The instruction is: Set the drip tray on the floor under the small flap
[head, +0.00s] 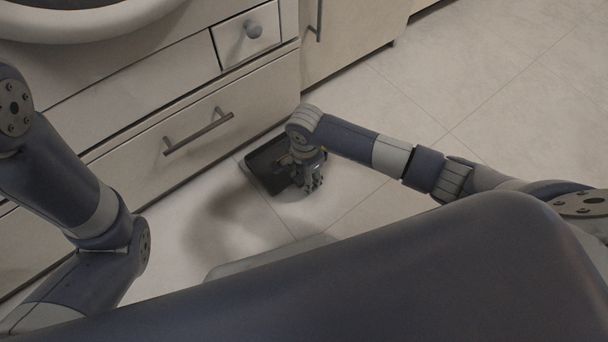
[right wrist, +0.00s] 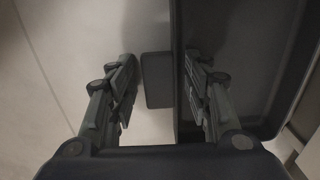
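The drip tray (head: 262,167) is a dark shallow box on the floor, close to the cabinet front near the right end of the wide lower drawer. The small flap (head: 235,40) is a pale panel with a round knob, higher on the same front. My right gripper (head: 312,183) points down at the tray's near right side and hides part of it. In the right wrist view the fingers are open (right wrist: 158,80), with the tray's tab (right wrist: 157,81) and side wall between them. The right finger overlaps the tray's inside; contact is unclear. My left gripper is out of view.
The wide drawer with a bar handle (head: 198,131) stands just behind the tray. A pale cabinet door (head: 350,30) is at its right. The tiled floor (head: 480,110) is clear on the right. A round pale rim (head: 80,24) overhangs at the upper left.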

